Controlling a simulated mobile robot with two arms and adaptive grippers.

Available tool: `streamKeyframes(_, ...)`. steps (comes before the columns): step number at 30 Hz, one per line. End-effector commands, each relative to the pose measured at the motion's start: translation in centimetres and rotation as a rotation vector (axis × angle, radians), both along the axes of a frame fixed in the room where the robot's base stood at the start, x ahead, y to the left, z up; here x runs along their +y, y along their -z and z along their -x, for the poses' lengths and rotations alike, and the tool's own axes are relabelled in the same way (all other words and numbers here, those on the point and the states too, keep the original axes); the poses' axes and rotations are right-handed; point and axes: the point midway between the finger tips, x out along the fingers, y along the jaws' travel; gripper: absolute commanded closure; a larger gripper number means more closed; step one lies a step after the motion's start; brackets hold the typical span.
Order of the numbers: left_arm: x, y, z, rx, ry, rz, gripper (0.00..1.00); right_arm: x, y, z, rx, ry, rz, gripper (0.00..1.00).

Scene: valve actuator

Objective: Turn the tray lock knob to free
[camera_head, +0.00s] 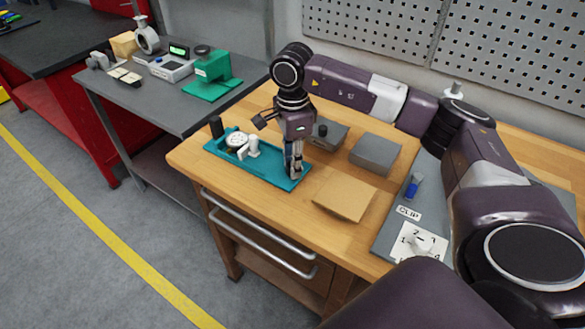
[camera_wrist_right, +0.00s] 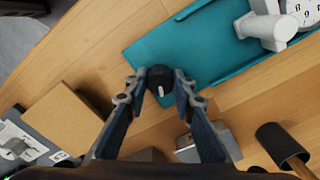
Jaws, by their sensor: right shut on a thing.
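The teal tray (camera_head: 270,172) lies on the wooden workbench and carries white parts on its left side. The tray lock knob (camera_wrist_right: 159,76) is black with a white pointer line and sits by the end of the teal tray (camera_wrist_right: 180,55) in the wrist view. My right gripper (camera_head: 295,175) points down at the tray's right end and hides the knob in the head view. In the wrist view its fingertips (camera_wrist_right: 160,82) are on either side of the knob, shut on it. My left gripper is not in view.
A tan block (camera_head: 344,196), a grey box (camera_head: 375,152) and another small grey box (camera_head: 328,135) stand right of the tray. A grey board (camera_head: 386,230) with a numbered dial is at the bench's right. A black-headed tool (camera_wrist_right: 283,145) shows in the wrist view.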

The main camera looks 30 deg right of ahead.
Motion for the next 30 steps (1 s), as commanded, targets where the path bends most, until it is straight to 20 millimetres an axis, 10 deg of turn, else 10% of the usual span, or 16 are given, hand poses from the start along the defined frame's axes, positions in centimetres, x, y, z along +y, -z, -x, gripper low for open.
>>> streamKeyframes(30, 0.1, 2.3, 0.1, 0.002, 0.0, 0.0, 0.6, 0.0, -0.1, 0.0, -0.001, -0.39, 0.0, 1.0)
